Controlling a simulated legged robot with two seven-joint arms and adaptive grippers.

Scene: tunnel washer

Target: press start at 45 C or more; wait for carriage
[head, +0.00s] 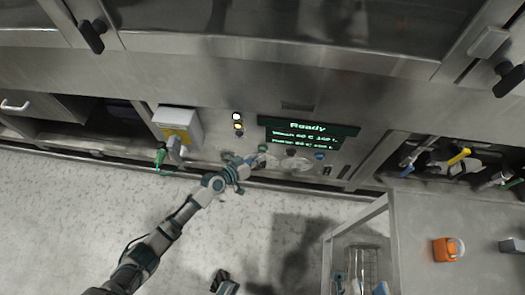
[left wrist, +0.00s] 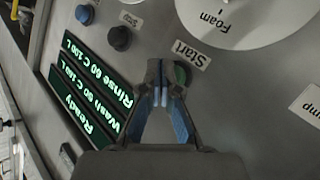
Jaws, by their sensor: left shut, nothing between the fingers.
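The control panel display (head: 309,130) reads "Ready", with a wash line and a rinse line below it. In the left wrist view the display (left wrist: 92,98) appears upside down and reads wash 60 C and rinse 60 C. The green start button (left wrist: 182,73) sits beside the "Start" label (left wrist: 191,54); in the head view it is a small green spot (head: 262,148). My left gripper (head: 250,158) is shut and empty, its fingertips (left wrist: 160,68) right beside the start button and partly covering it. Contact cannot be told.
Blue (left wrist: 119,38) and dark (left wrist: 84,14) knobs and a large "Foam" dial (left wrist: 225,20) are near the fingers. A lamp stack (head: 238,125) shows white and amber. A grey box (head: 178,126) juts out left; a metal cart (head: 415,220) stands right.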

